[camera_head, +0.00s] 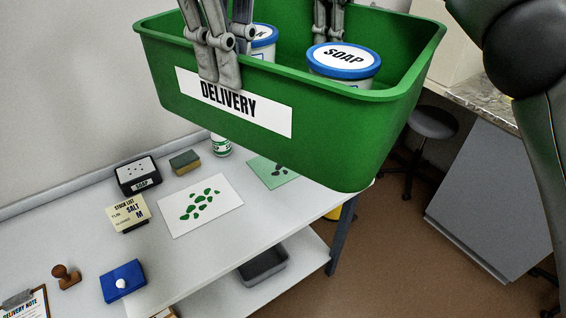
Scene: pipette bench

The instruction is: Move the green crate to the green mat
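The green crate (340,135), labelled DELIVERY, is held up in the air, close to my head camera and above the bench. Inside it are a SOAP tub (344,62) with a blue-rimmed lid and a second blue-lidded tub (263,37), partly hidden. My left gripper (222,65) is shut on the crate's near wall, above the label. My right gripper (328,28) is at the crate's far wall and seems to hold its rim; its fingertips are partly hidden.
A stool (432,123) stands right.

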